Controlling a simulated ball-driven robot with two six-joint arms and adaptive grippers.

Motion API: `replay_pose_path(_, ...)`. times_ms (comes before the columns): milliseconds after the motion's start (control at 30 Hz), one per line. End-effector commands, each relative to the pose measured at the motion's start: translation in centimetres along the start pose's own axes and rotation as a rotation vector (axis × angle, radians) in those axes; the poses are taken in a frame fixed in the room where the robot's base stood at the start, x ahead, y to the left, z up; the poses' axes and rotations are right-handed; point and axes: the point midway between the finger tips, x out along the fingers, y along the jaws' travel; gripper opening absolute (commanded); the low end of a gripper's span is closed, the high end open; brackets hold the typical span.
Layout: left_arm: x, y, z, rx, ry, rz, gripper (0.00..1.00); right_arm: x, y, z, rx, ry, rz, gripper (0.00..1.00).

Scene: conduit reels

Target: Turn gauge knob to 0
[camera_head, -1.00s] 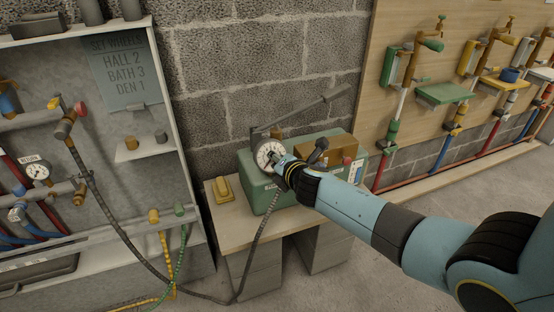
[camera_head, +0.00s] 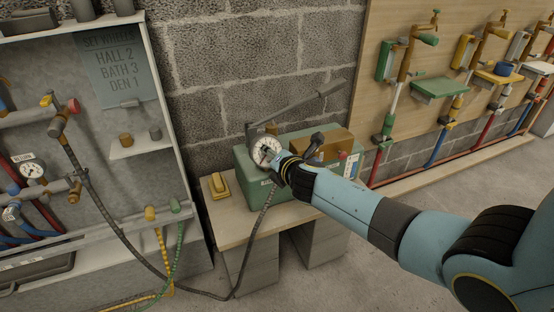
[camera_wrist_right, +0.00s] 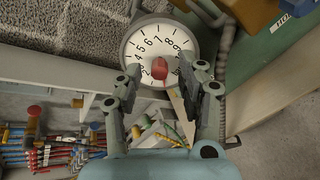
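The round white gauge (camera_head: 264,147) is on the front left of a green case (camera_head: 258,190) on a small bench. In the right wrist view the gauge face (camera_wrist_right: 150,38) shows black numerals and tick marks, with a red knob (camera_wrist_right: 159,68) low on the dial. My right gripper (camera_head: 279,162) is at the gauge and covers part of its lower right in the head view. In the right wrist view my right gripper (camera_wrist_right: 160,70) is open, with one finger on each side of the knob and gaps visible. My left gripper is not in view.
A yellow block (camera_head: 219,184) sits left of the case. A grey lever (camera_head: 305,103) rises above it, and a brown box (camera_head: 327,147) is on top. A dark hose (camera_head: 262,215) hangs down in front. A pipe cabinet stands left; a valve board (camera_head: 400,30) is right.

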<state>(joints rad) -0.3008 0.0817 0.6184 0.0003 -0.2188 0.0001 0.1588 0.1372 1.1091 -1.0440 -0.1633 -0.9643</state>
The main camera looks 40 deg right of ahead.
Motion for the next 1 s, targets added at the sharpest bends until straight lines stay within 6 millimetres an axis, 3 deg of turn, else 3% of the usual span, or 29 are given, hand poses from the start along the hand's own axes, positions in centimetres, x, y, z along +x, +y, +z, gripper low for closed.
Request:
replay_pose_path(167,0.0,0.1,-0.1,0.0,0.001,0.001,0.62,-1.7,-0.1,0.0,0.001,0.0,0.001,0.4)
replay_pose_path(600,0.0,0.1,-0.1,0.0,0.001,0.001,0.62,-10.4,-0.1,-0.1,-0.001,0.003,-0.001,0.4)
replay_pose_path(767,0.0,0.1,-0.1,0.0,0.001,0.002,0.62,-11.7,-0.1,-0.1,0.0,0.003,-0.002,0.4)
replay_pose_path(1000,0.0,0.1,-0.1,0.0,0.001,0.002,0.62,-11.9,-0.1,-0.1,0.0,0.002,-0.001,0.4)
